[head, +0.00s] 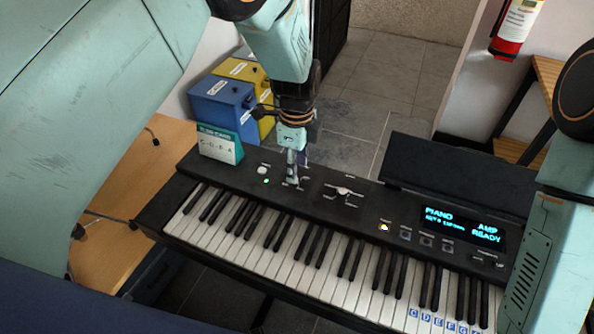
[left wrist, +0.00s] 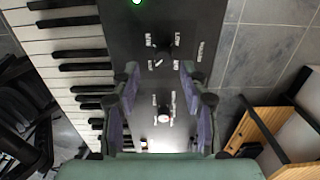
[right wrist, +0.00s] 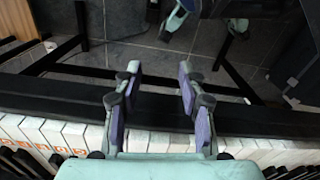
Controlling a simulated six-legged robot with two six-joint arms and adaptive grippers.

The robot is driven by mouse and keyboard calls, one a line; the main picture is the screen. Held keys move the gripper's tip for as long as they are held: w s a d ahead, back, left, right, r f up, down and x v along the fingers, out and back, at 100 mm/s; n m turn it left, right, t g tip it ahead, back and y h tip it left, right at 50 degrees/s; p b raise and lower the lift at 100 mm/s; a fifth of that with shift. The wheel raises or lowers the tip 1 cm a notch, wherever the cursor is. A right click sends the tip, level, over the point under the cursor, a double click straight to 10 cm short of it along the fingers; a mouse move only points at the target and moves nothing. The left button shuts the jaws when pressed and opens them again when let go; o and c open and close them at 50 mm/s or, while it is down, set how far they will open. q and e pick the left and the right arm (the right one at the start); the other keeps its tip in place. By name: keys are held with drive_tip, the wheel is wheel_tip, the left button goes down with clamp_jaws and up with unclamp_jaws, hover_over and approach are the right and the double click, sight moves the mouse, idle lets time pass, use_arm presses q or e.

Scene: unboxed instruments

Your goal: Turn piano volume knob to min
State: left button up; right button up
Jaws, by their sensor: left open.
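The black keyboard (head: 323,177) lies across the head view with its control panel above the keys. My left gripper (head: 291,181) points down at the panel's left part and hides the control under it in the head view. In the left wrist view a dark knob (left wrist: 160,52) with small white labels around it lies just beyond and between the open fingers (left wrist: 160,78). Contact cannot be told. A second, pale-capped knob (left wrist: 163,115) also shows there; in the head view it (head: 343,190) is right of the gripper. My right gripper (right wrist: 158,78) is open and empty above the keyboard edge.
A lit display (head: 462,223) and raised black panel (head: 455,177) are at right. A green light (head: 266,181) is left of my left gripper.

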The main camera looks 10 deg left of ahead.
use_arm(q)
drive_tip(key=f, duration=0.3)
drive_tip(key=shift+w+a+f, duration=0.2)
drive_tip(key=shift+w+a, duration=0.1)
drive_tip(key=shift+w, duration=0.1)
drive_tip(key=shift+s+d+r, duration=0.2)
drive_tip(key=shift+s+r, duration=0.05)
drive_tip(key=shift+s, duration=0.05)
drive_tip(key=shift+c, duration=0.2)
drive_tip(key=shift+w+a+f, duration=0.15)
drive_tip(key=shift+w+f, duration=0.05)
drive_tip(key=shift+w, duration=0.05)
drive_tip(key=c, duration=0.6)
drive_tip(key=shift+r, duration=0.1)
clamp_jaws()
